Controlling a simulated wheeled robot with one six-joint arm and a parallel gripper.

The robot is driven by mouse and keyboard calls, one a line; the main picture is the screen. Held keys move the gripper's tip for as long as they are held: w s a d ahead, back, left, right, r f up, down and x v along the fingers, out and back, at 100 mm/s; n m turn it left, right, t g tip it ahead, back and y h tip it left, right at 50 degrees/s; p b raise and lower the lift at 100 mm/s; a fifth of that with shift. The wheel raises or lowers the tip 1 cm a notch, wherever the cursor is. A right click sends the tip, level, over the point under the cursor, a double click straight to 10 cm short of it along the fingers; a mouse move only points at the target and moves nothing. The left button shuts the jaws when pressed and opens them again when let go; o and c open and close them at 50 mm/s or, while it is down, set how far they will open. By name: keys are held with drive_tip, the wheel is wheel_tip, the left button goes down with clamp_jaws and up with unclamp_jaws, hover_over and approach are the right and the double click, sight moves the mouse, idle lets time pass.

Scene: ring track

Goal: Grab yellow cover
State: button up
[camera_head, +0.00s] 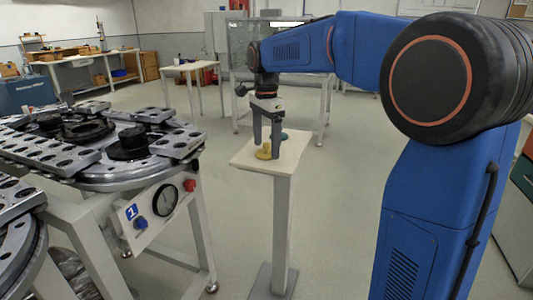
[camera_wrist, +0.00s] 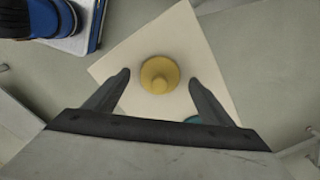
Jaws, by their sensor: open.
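The yellow cover (camera_head: 263,152) is a round disc with a knob on top. It rests on the pale square top of a small pedestal (camera_head: 290,150). In the wrist view the yellow cover (camera_wrist: 160,76) lies ahead of and between my open fingers, with a gap on each side. My gripper (camera_head: 267,150) points down over the pedestal, its fingers reaching near the cover's level. In the wrist view my gripper (camera_wrist: 158,78) is open and holds nothing.
A teal object (camera_wrist: 194,120) sits on the pedestal beside the right finger, partly hidden. A ring track table (camera_head: 100,175) with dark round parts, a gauge and a red button stands at left. Open floor surrounds the pedestal.

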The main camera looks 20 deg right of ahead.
drive_tip(key=shift+f, duration=0.55)
drive_tip(key=c, duration=1.1)
drive_tip(key=shift+r, duration=0.1)
drive_tip(key=shift+c, duration=0.2)
